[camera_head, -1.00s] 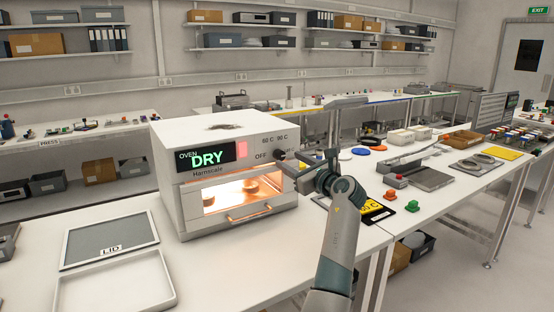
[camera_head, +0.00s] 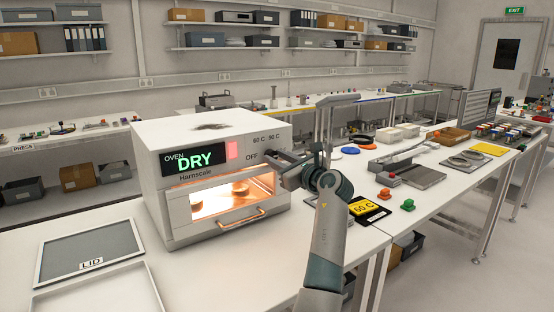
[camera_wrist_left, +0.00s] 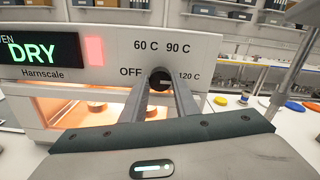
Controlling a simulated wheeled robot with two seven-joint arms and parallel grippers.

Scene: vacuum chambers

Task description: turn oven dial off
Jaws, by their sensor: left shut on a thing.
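The white oven (camera_head: 170,143) stands on the bench, its green display (camera_head: 194,160) reading DRY and its lit window (camera_head: 222,196) glowing. The dark round dial (camera_wrist_left: 160,79) sits on its front panel among the marks OFF, 60 C, 90 C and 120 C. My left gripper (camera_wrist_left: 160,86) is shut on the dial, one finger on each side. A light line on the dial runs roughly sideways; I cannot tell which mark it points to. In the head view my left gripper (camera_head: 279,166) reaches the panel's right side and mostly hides the dial. My right gripper is not in view.
A grey LID panel (camera_head: 90,246) and a pale tray (camera_head: 100,290) lie left of the oven. A yellow 60 C card (camera_head: 364,208) and red and green buttons lie to the right, beyond my arm. The oven's door handle (camera_head: 241,219) sticks out below the window.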

